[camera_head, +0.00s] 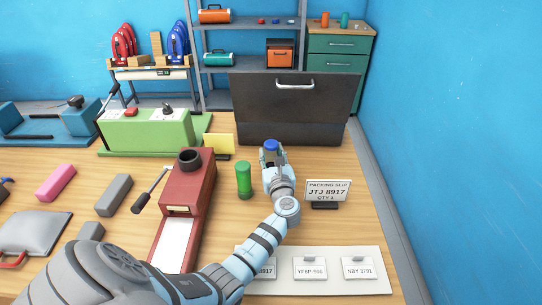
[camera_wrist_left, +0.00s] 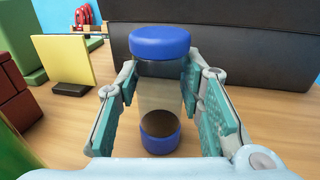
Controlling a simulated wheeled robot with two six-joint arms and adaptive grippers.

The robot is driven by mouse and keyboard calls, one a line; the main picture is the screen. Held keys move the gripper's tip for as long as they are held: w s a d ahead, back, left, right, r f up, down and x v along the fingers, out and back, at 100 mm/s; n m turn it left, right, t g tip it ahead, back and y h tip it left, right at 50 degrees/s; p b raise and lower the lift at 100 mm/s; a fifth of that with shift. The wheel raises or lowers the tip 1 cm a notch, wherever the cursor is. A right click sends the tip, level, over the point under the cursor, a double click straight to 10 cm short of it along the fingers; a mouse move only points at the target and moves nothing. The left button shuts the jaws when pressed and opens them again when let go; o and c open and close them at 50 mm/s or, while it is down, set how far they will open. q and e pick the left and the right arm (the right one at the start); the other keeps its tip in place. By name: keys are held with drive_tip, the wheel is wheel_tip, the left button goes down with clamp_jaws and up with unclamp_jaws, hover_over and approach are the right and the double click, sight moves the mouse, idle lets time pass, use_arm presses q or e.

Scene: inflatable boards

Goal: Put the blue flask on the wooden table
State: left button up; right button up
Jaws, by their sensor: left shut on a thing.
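The blue flask (camera_wrist_left: 160,90) is a clear cylinder with blue end caps and dark content at its lower end. In the head view the blue cap of the flask (camera_head: 271,146) shows above my left gripper (camera_head: 274,160), and the rest is hidden by the gripper. The flask looks upright over the wooden table (camera_head: 325,163); I cannot tell whether its base touches the wood. My right gripper is not in view.
A green cylinder (camera_head: 244,180) stands just left of the gripper, beside a red machine (camera_head: 188,185). A large dark case (camera_head: 290,115) is behind. A packing slip sign (camera_head: 328,191) and a white label board (camera_head: 370,285) are to the right and front. Bare wood lies between case and sign.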

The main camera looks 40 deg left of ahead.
use_arm(q)
drive_tip(key=shift+f, duration=0.15)
drive_tip(key=o, duration=1.2)
drive_tip(key=shift+o, duration=0.2)
drive_tip(key=shift+r, duration=0.3)
drive_tip(key=p+v, duration=0.1)
drive_tip(key=v, duration=1.1)
drive_tip(key=shift+p, duration=0.4)
drive_tip(key=shift+r, duration=0.1)
